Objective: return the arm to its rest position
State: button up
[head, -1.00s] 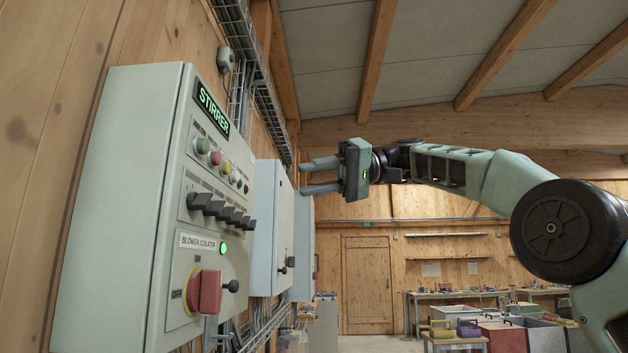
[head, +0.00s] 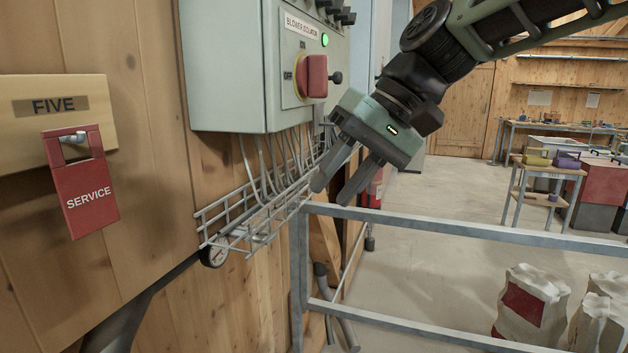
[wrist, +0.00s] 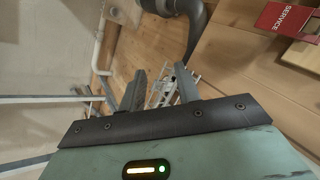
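My gripper (head: 331,192) is at the upper middle of the head view, green-grey with two grey fingers apart and nothing between them. It points down and to the left. In the picture it lies below and right of the blower isolator's red handle (head: 314,76), and its fingertips overlap the view of the wire cable tray (head: 255,222) and the railing. I cannot tell whether they touch. My arm runs from it to the upper right edge. The wrist view also shows the two parted fingers (wrist: 160,78).
A grey control box (head: 225,70) hangs on the wooden wall. A red service tag (head: 86,190) hangs under a sign reading FIVE (head: 52,107). A metal railing (head: 430,226) crosses the lower right. White sacks (head: 530,305) stand behind it. A small table (head: 545,170) stands farther back.

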jog(key=s+d+f+n+h, duration=0.1)
jog(key=s+d+f+h, duration=0.2)
jog(key=s+f, duration=0.7)
jog(key=s+d+f+n+h, duration=0.2)
jog(key=s+d+f+h, duration=0.1)
jog(key=s+d+f, duration=0.4)
jog(key=s+f, duration=0.3)
jog(key=f, duration=0.1)
jog(key=shift+d+f+n, duration=0.15)
jog(key=shift+d+n, duration=0.15)
jog(key=shift+d, duration=0.1)
